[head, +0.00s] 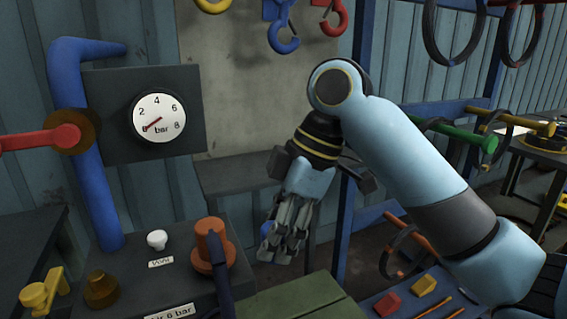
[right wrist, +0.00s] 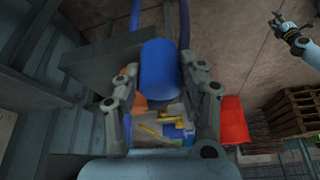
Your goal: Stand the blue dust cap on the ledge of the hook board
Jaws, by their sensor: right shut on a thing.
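The blue dust cap (right wrist: 160,68) is a short blue cylinder between the fingers of my right gripper (right wrist: 160,92). In the head view the right gripper (head: 279,245) points down, and only a small blue part of the cap (head: 266,229) shows beside its fingers. The hook board (head: 250,95) is a grey panel with hooks at its top. A dark grey ledge (head: 232,168) runs along its lower part; my right gripper is in front of and below it. A small gripper, apparently my left one (right wrist: 282,24), shows at the upper right of the right wrist view; its jaws are too small to judge.
Blue (head: 280,40) and red (head: 333,18) hooks hang above. A gauge panel (head: 105,95) and blue pipe (head: 92,185) stand left. An orange knob (head: 209,245) and a white knob (head: 157,239) stand on the bench. A green box top (head: 305,303) lies below the gripper.

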